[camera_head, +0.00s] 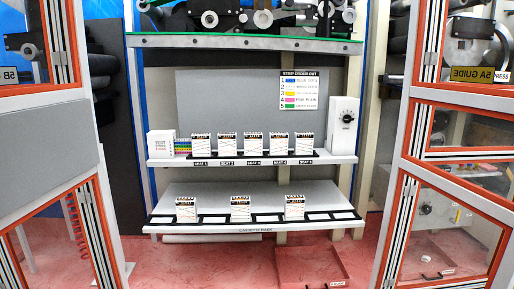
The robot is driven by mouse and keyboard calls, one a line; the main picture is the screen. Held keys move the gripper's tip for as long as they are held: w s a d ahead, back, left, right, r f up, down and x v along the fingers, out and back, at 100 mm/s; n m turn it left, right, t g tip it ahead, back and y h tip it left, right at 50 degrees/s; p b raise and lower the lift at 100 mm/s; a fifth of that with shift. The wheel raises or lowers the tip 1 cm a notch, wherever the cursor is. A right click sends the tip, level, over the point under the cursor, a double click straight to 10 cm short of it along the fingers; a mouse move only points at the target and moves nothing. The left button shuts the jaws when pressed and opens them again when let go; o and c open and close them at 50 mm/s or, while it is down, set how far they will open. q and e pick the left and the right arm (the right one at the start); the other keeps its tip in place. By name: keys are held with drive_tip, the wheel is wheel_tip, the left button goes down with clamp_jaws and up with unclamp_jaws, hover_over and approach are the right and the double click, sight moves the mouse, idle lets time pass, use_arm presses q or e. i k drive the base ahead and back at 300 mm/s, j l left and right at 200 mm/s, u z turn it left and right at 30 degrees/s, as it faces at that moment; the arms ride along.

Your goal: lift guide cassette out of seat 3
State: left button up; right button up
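The guide cassette in seat 3 (253,143) is a white block with dark print on top and thin slanted lines on its front. It stands upright in the middle of a row of similar cassettes on the upper shelf (330,158). Its neighbours are the seat 2 cassette (228,143) on the left and the seat 4 cassette (278,143) on the right, with narrow gaps between. A dark strip with seat labels runs below the row. Neither of my grippers shows in the head view.
The lower cassette rack (180,228) holds three spaced cassettes and several empty places. A white box (160,143) and a dial box (343,125) flank the upper row. Orange-framed panels (405,170) stand nearer on both sides. A red tray (310,268) lies on the floor.

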sight(253, 141)
drive_tip(key=i+l+z, duration=0.1)
drive_tip(key=i+l, duration=0.2)
drive_tip(key=i, duration=0.25)
drive_tip(key=i+l+z, duration=0.1)
drive_tip(key=i, duration=0.45)
drive_tip(key=i+l+z, duration=0.1)
drive_tip(key=i+l, duration=0.2)
drive_tip(key=i, duration=0.3)
drive_tip(key=i+l+z, duration=0.15)
drive_tip(key=i, duration=0.4)
